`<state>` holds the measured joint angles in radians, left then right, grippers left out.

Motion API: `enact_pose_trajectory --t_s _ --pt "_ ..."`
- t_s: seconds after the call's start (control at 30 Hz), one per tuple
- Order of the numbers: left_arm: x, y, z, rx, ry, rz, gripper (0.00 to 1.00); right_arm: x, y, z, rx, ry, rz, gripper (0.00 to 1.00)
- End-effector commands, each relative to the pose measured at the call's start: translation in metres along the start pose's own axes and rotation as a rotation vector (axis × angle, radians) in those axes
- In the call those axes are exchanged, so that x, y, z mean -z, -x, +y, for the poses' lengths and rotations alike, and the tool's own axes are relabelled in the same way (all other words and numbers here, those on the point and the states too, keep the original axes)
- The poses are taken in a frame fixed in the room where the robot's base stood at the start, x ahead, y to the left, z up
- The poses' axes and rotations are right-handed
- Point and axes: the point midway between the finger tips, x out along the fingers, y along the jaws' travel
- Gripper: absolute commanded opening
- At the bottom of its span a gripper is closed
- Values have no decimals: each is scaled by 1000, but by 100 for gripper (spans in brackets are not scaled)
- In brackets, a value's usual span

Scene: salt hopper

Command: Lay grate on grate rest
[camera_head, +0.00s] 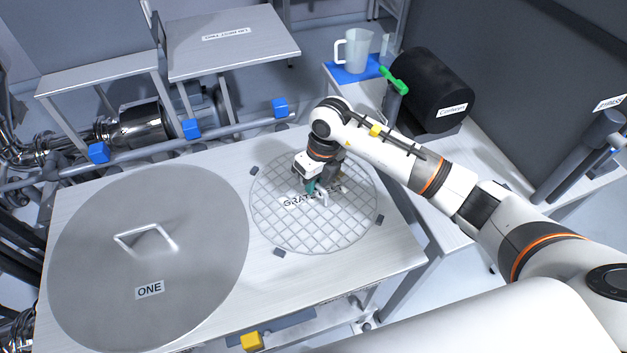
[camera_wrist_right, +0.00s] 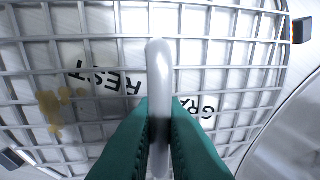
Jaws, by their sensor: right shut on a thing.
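The round wire grate (camera_head: 335,228) is level over the grate rest, a spot on the steel table marked by a label (camera_head: 294,202) and dark corner stops (camera_head: 278,253). The grate lies within the stops; I cannot tell whether it touches the table fully. My right gripper (camera_head: 314,190) is over the grate's middle. In the right wrist view its teal fingers (camera_wrist_right: 160,108) are shut on the grate's pale handle (camera_wrist_right: 158,65). The label's letters show through the mesh, with yellowish clumps (camera_wrist_right: 55,105) at the left. My left gripper is out of view.
A large round lid (camera_head: 190,230) marked ONE, with a bar handle, lies left of the grate. A pitcher (camera_head: 355,50) on a blue mat and a black drum (camera_head: 432,85) stand at the back right. An empty side table (camera_head: 235,50) is at the back.

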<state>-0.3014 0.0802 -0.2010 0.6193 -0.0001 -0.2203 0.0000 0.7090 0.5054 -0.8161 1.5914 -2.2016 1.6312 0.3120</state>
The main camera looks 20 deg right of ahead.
Motion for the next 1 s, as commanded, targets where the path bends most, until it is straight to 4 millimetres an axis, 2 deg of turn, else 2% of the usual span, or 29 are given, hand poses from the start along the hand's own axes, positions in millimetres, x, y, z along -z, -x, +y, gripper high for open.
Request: enact_pose_trajectory --t_s 0.1,0.13,0.27,0.53,0.67,0.77,1.0 --pt "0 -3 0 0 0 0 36 0 -2 0 0 0 2 0" --pt "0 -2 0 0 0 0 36 0 -1 0 0 0 2 15" --pt "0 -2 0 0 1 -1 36 0 -1 0 0 0 1 36" --pt "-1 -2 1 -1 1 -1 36 -1 -2 0 0 0 -2 36" --pt "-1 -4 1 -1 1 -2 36 0 7 1 -1 0 0 36" --pt "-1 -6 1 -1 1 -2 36 0 22 1 -3 2 3 36" --pt "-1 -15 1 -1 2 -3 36 0 74 1 -3 2 4 36"
